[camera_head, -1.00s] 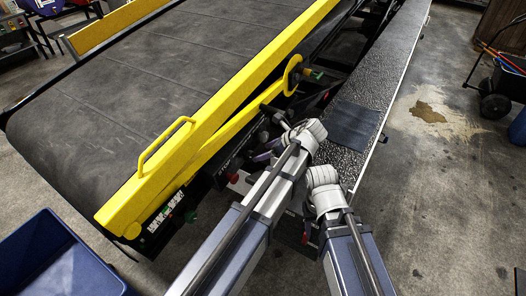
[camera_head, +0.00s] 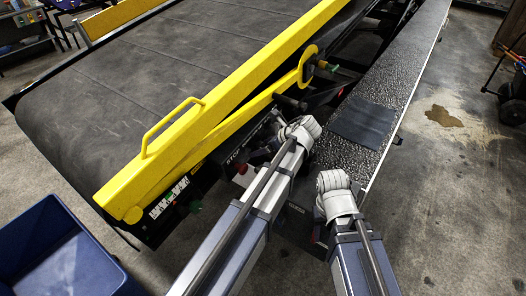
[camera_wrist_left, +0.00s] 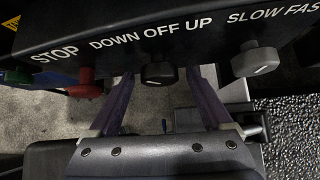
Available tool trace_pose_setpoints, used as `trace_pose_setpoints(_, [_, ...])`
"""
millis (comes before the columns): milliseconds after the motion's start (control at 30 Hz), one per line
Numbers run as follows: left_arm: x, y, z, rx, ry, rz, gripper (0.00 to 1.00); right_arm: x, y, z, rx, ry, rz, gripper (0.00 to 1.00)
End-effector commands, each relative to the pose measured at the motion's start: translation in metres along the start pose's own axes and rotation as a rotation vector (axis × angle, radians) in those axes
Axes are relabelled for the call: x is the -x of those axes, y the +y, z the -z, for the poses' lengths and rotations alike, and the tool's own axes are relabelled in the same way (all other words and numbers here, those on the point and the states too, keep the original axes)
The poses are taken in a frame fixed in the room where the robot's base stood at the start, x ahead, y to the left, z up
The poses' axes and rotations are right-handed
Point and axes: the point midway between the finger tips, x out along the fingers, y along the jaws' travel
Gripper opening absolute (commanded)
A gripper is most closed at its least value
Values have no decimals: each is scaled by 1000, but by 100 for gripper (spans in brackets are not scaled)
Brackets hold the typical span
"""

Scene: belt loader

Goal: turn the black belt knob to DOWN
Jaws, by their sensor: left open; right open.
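The black belt knob (camera_wrist_left: 158,73) hangs on the panel's front under the words DOWN OFF UP in the left wrist view. A pale mark shows on its face; I cannot tell exactly where it points. My left gripper (camera_wrist_left: 162,92) is open, with one purple finger on each side of the knob and gaps between. In the head view my left gripper (camera_head: 262,154) is at the dark control panel (camera_head: 236,158), and the knob is hard to make out there. My right arm's wrist shows in the head view, but its fingers are hidden.
A red STOP button (camera_wrist_left: 86,84) is left of the knob, and a grey SLOW/FAST knob (camera_wrist_left: 257,61) is right of it. The yellow rail (camera_head: 215,110) runs above the panel. A blue bin (camera_head: 62,254) stands at the lower left.

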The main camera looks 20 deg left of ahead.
Motion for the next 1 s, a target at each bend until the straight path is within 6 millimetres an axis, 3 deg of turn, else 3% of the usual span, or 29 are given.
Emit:
trace_pose_setpoints(200, [0,0,-1,0,0,1,82,1,0,0,0,0,0,50])
trace_pose_setpoints(900, [1,0,0,0,0,1,4,1,0,0,0,0,0,50])
trace_pose_setpoints(1000, [1,0,0,3,0,3,0,1,0,0,0,0,0,50])
